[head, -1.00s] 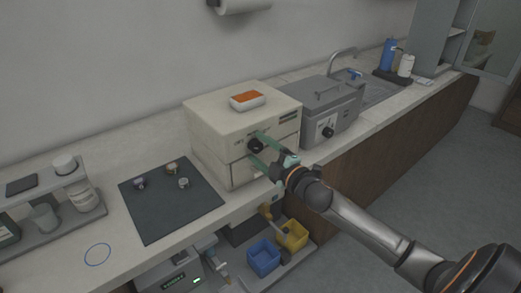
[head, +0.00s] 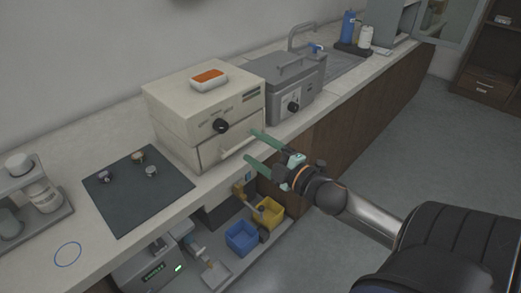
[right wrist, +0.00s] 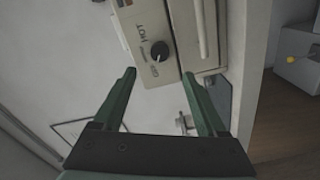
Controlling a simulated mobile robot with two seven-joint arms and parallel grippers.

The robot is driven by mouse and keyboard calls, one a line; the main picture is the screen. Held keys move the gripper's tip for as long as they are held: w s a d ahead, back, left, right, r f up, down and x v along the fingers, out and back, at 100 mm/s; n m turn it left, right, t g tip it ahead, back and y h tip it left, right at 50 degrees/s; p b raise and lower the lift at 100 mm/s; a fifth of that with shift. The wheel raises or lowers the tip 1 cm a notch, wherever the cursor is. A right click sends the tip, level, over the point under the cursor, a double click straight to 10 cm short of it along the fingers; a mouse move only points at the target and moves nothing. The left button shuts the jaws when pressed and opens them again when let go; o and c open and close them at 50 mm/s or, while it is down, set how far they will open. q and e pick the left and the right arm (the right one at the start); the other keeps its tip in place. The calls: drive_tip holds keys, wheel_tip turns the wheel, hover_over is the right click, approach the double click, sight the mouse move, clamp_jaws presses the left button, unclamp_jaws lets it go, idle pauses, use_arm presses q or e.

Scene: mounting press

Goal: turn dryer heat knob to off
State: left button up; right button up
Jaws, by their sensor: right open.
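The dryer (head: 200,119) is a cream box on the counter with a drawer-like lower front and a bar handle. Its black round heat knob (head: 220,126) sits on the upper front panel and also shows in the right wrist view (right wrist: 160,51), beside printing that includes HOT. A small pale mark shows on the knob, but its exact pointing is too small to read. My right gripper (head: 250,145) is open and empty, in front of the dryer and apart from the knob. In the right wrist view its green fingers (right wrist: 159,73) point toward the knob. My left gripper is not in view.
A dark mat (head: 135,190) with several small pieces lies to the left. Blue (head: 242,238) and yellow (head: 269,212) bins sit below the counter.

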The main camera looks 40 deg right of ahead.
drive_tip(key=shift+s, duration=0.7)
wheel_tip(320, 180, down, 10)
drive_tip(key=s+a+r+m+g+h+p, duration=0.1)
drive_tip(key=s+a+m+g, duration=0.15)
drive_tip(key=m, duration=0.25)
drive_tip(key=s+a+f+m+g+y+p, duration=0.1)
drive_tip(key=s+a+f+m+g, duration=0.2)
drive_tip(key=s+a+f, duration=0.3)
drive_tip(key=s+a+f+m+g+y+p, duration=0.1)
drive_tip(key=s+a+f+m+g, duration=0.2)
drive_tip(key=s+a+f, duration=0.3)
drive_tip(key=a+f+m, duration=0.1)
drive_tip(key=a+f, duration=0.3)
drive_tip(key=f, duration=0.1)
drive_tip(key=shift+s+m, duration=0.25)
drive_tip(key=shift+m, duration=0.05)
drive_tip(key=shift+r, duration=0.1)
drive_tip(key=shift+c, duration=0.4)
